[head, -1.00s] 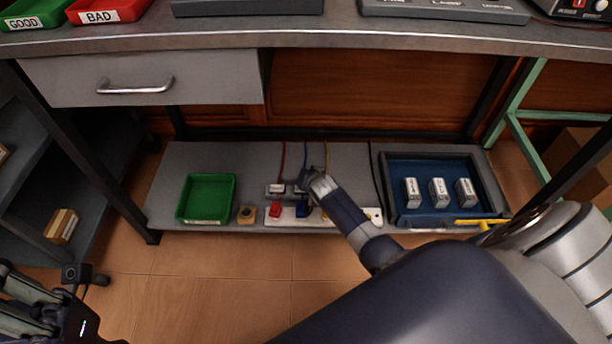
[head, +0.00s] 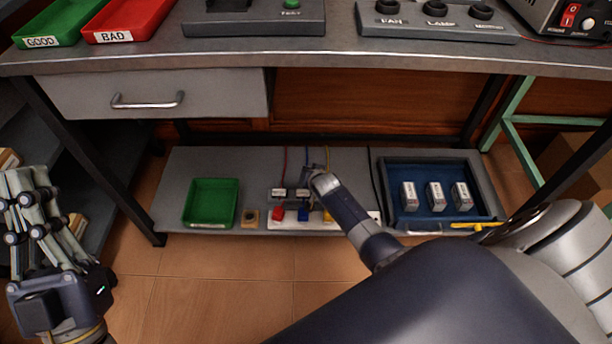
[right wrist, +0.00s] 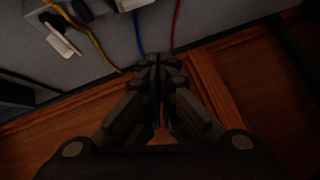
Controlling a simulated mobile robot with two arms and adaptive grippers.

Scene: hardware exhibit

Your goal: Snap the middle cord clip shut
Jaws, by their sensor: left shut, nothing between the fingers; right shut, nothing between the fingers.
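Red (head: 285,158), blue (head: 306,156) and yellow (head: 327,156) cords run down the lower shelf to clips above a white power strip. The middle clip (head: 303,192), on the blue cord, shows a white labelled top much like the left clip (head: 280,193). My right gripper (head: 316,172) is shut and empty, just behind the clips; my arm hides the yellow cord's clip. In the right wrist view, my right gripper (right wrist: 158,75) is near the blue cord (right wrist: 138,32), and a white flap (right wrist: 62,38) stands out beside the yellow cord. My left gripper (head: 32,190) is shut and empty, far left.
The power strip (head: 350,220) holds red, blue and yellow plugs. A green tray (head: 187,216) and small wooden block (head: 251,217) are to its left. A blue-lined tray (head: 420,169) with three white boxes is to the right. The workbench (head: 330,62) overhangs the shelf.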

